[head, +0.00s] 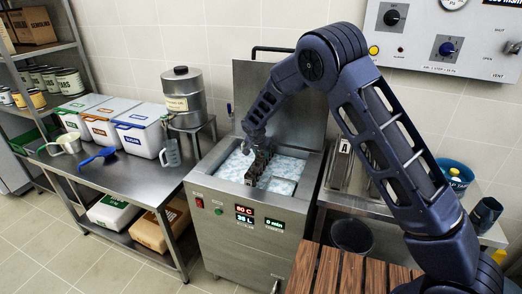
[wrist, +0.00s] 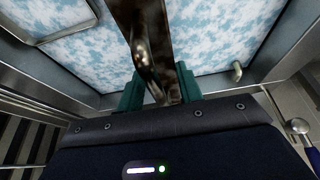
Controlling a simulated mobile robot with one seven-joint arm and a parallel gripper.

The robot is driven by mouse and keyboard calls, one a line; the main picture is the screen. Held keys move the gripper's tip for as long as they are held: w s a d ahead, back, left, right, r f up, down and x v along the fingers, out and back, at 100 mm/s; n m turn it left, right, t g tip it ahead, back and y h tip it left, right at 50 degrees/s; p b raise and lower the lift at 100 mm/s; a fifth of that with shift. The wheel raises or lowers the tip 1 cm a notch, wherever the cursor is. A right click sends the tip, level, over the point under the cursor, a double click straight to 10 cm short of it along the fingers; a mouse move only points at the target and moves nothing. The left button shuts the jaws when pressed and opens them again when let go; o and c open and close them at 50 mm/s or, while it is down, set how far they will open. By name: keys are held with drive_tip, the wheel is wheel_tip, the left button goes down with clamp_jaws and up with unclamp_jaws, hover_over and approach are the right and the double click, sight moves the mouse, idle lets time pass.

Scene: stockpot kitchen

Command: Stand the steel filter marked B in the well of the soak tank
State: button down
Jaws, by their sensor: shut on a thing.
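The soak tank (head: 225,245) stands in the middle of the head view, its lid (head: 290,105) up and its well full of blue-white foamy liquid (head: 285,168). My gripper (head: 258,148) is over the well, shut on a dark, brown-stained metal filter (head: 256,172). In the wrist view the filter (wrist: 145,35) is between the teal fingers of my gripper (wrist: 160,95), with foam behind it. The filter reaches down to or into the foam; its lower end and depth are unclear. I cannot read a mark on it.
A steel filter marked A (head: 343,150) stands right of the tank, beside a dark bin (head: 352,236). A wooden slatted top (head: 335,272) is in front at right.

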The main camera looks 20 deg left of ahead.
drive_tip(key=shift+f, duration=4.65)
drive_tip(key=c, duration=1)
unclamp_jaws()
drive_tip(key=shift+o, duration=0.7)
drive_tip(key=shift+f, duration=0.1)
drive_tip(key=v, duration=1.1)
